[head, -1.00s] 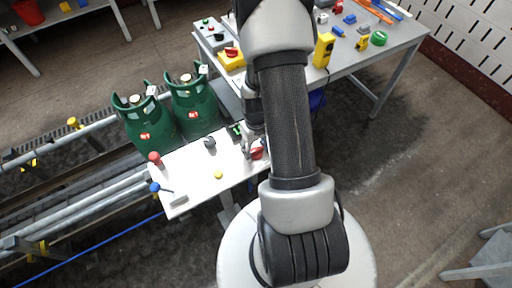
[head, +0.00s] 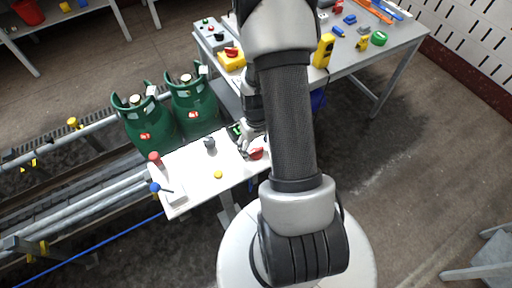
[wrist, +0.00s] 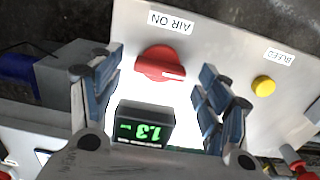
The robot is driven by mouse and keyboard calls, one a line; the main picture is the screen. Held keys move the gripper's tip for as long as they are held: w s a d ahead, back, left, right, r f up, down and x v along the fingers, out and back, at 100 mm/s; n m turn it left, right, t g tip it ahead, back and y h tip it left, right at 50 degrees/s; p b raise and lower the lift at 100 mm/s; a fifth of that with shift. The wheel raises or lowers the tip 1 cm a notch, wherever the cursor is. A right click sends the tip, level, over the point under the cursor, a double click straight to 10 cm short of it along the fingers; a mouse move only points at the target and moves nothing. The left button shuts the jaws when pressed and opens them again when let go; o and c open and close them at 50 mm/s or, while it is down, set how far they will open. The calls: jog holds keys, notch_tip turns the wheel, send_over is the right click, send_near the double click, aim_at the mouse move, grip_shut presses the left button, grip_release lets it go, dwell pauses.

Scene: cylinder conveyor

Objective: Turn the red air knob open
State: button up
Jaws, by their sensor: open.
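The red air knob (wrist: 162,64) sits on a white panel (wrist: 215,45) below a label reading AIR ON in the wrist view. In the head view the knob (head: 256,153) is at the panel's right end. My gripper (wrist: 160,85) is open, its two fingers spread to either side, with the knob between and just beyond the tips. The fingers appear apart from the knob; their exact height above it cannot be told. In the head view my gripper (head: 244,146) is beside the knob, partly hidden by my arm. A display with green digits (wrist: 145,125) lies between the fingers.
A yellow button (wrist: 263,86) is right of the knob in the wrist view. The panel also carries a grey knob (head: 209,142), a red-topped post (head: 154,158) and a blue-ended lever (head: 156,187). Green gas cylinders (head: 192,100) stand behind. A tool table (head: 350,62) is at the back right.

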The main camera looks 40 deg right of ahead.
notch_tip(320, 180, up, 11)
jog(key=shift+f, duration=0.15)
dwell(0.4)
jog(key=a+r+n+t, duration=0.1)
jog(key=a+r+t, duration=0.1)
jog(key=a+r, duration=1.1)
jog(key=s+a+r+n+t, duration=0.1)
jog(key=s+a+r+t, duration=0.1)
jog(key=s+a+r, duration=0.5)
notch_tip(320, 180, up, 2)
jog(key=shift+s+r+n+t, duration=0.25)
jog(key=shift+s+n+t, duration=0.05)
jog(key=shift+s, duration=0.95)
jog(key=shift+d, duration=0.1)
